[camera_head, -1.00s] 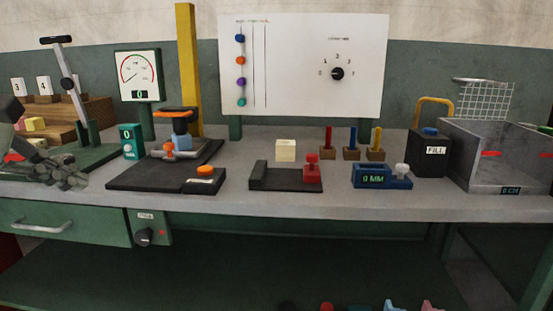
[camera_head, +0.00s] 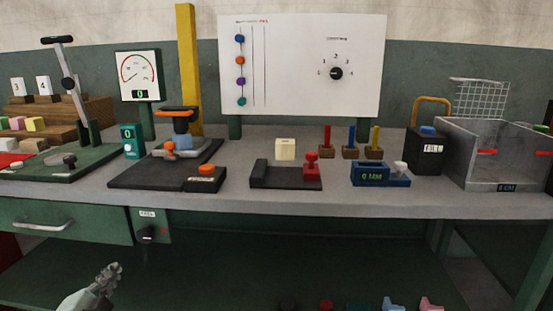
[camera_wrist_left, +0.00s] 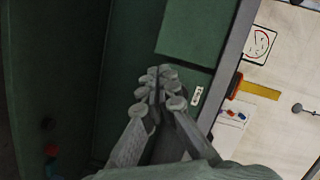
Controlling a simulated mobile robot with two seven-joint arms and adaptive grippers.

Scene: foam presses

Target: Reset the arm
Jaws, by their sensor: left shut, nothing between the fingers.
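My left gripper (camera_head: 108,276) is low at the lower left of the head view, in front of the bench and below the drawer. Its fingers are together and hold nothing. In the left wrist view the shut fingers (camera_wrist_left: 158,85) point toward the green bench front. My right gripper is not in view.
The bench top (camera_head: 270,199) juts out above the left gripper. Presses, a foam block (camera_head: 285,149) and a metal bin (camera_head: 490,165) stand on the bench.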

